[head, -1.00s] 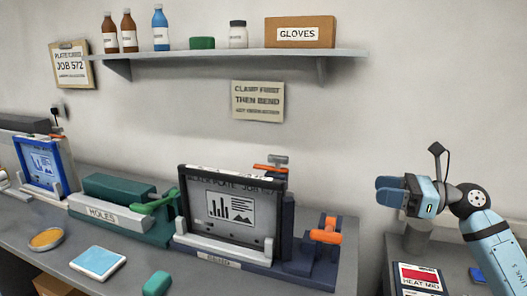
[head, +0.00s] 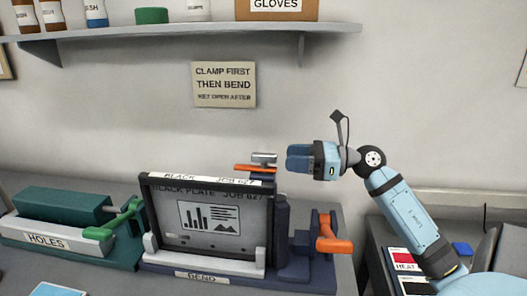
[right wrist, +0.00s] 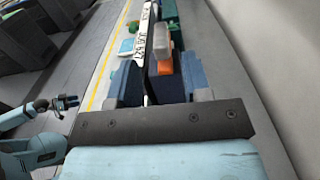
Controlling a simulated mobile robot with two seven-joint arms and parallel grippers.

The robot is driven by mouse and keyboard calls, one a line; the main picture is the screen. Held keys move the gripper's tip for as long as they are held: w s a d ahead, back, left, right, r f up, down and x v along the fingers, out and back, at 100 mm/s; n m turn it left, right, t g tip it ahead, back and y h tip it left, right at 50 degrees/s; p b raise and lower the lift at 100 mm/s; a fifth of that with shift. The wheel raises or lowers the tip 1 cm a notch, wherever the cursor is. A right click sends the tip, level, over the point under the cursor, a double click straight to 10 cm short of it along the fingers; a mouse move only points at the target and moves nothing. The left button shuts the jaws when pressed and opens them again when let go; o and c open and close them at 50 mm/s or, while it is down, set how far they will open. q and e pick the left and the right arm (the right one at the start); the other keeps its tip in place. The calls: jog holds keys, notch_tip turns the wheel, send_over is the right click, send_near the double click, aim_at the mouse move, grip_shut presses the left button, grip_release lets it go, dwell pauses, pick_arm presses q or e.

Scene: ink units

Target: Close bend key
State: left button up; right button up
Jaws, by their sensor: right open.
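The bend unit, labelled BEND (head: 202,277), stands on the bench with a black-framed plate (head: 208,222) upright in it. At its top right is a grey T-shaped piece (head: 264,159) with an orange bar (head: 254,168) below it. An orange handle (head: 334,246) sits on its right end. My right gripper (head: 290,158) is open and empty just right of the grey piece; contact cannot be told. In the right wrist view, an orange part (right wrist: 165,66) and a grey part show between its blue fingers (right wrist: 160,82). My left gripper (right wrist: 67,102) appears small at left there.
A green unit labelled HOLES (head: 45,239) stands left of the bend unit. A shelf (head: 180,34) with bottles and a box is above. A sign (head: 223,84) on the wall reads CLAMP FIRST THEN BEND.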

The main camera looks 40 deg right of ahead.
aim_at(264, 154)
jog(key=p+x, duration=0.1)
jog(key=x, duration=0.6)
jog(key=shift+w, duration=0.2)
grip_shut()
